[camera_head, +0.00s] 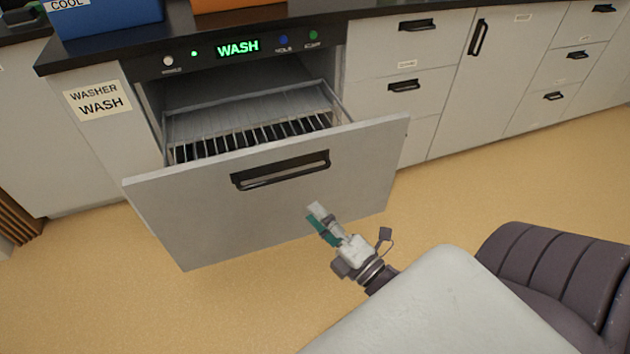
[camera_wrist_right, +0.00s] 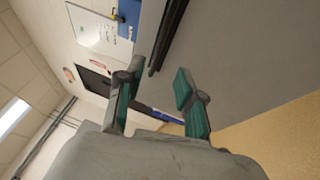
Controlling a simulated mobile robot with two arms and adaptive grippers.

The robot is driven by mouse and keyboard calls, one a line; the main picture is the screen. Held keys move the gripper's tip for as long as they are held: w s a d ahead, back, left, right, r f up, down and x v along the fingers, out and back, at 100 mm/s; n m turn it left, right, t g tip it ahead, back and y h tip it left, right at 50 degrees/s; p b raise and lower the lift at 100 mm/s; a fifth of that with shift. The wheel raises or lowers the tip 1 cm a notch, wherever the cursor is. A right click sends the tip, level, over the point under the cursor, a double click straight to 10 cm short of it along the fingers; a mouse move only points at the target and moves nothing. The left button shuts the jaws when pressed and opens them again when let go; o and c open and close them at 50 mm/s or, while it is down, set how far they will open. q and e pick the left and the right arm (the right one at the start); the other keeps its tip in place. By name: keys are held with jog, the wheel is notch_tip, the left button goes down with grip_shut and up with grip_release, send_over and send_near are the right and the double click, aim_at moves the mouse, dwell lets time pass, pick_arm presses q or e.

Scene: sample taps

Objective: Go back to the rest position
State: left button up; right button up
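My right gripper (camera_head: 320,222) is in front of the pulled-out washer drawer (camera_head: 215,205), below and near the right end of its black handle (camera_head: 282,170). In the right wrist view my right gripper (camera_wrist_right: 159,84) has its two green-padded fingers apart with nothing between them. The grey drawer front (camera_wrist_right: 245,60) fills the right of that view, and the dark handle (camera_wrist_right: 168,38) runs past the fingertips, seemingly clear of them. My left gripper is not in view.
The washer's display (camera_head: 238,47) reads WASH, and a wire rack (camera_head: 250,135) shows inside the open drawer. A blue box (camera_head: 105,15) and an orange box (camera_head: 235,5) stand on the counter. Closed cabinets line the right; the tan floor (camera_head: 510,185) there is clear.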

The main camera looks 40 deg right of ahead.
dwell(0.3)
